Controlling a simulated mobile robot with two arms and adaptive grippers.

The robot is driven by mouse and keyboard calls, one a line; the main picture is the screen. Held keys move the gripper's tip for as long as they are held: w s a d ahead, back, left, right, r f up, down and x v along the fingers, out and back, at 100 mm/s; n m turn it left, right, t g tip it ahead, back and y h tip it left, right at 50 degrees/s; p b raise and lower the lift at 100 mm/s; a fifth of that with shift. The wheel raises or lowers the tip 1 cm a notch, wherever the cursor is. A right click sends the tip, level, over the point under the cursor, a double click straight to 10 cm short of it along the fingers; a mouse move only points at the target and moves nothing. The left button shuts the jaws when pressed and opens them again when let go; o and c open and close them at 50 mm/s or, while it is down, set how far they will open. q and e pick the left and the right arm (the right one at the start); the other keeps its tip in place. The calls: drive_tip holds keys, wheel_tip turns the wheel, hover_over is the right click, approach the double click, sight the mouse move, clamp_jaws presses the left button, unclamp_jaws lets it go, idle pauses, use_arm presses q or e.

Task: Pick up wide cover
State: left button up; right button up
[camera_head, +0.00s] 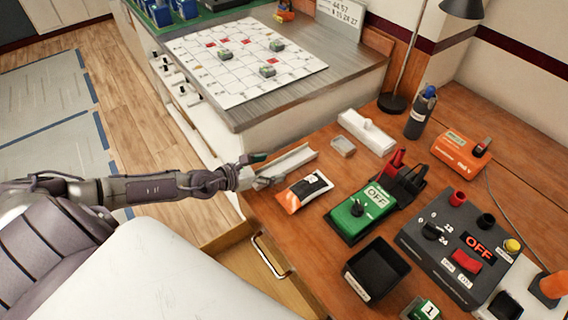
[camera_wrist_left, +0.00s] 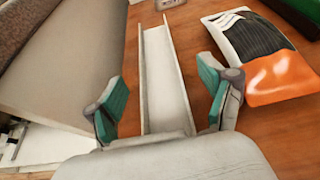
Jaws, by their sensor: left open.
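A long pale channel-shaped piece, which looks like the wide cover (camera_head: 292,159), lies on the wooden table near its left edge. It also shows in the left wrist view (camera_wrist_left: 164,70), running away from me with raised side edges. My left gripper (camera_head: 259,171) is at the near end of this piece. In the left wrist view the gripper (camera_wrist_left: 170,98) is open, with one teal-padded finger on each side of the piece and nothing gripped. Whether the fingers touch it I cannot tell. My right gripper is not in view.
An orange, black and white packet (camera_head: 304,190) lies close to the right of the channel piece. A green meter (camera_head: 361,212) stands to the right. The grey-edged counter (camera_head: 310,95) rises behind.

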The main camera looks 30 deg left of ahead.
sight(296, 160)
use_arm(q)
drive_tip(key=shift+w+d+f, duration=0.1)
drive_tip(key=shift+w+d, duration=0.05)
drive_tip(key=shift+w, duration=0.4)
drive_tip(key=x, duration=0.4)
drive_tip(key=shift+w+f, duration=0.1)
drive_tip(key=shift+w, duration=0.15)
drive_tip(key=shift+s, duration=0.1)
drive_tip(key=c, duration=1.2)
drive_tip(key=shift+c, duration=0.2)
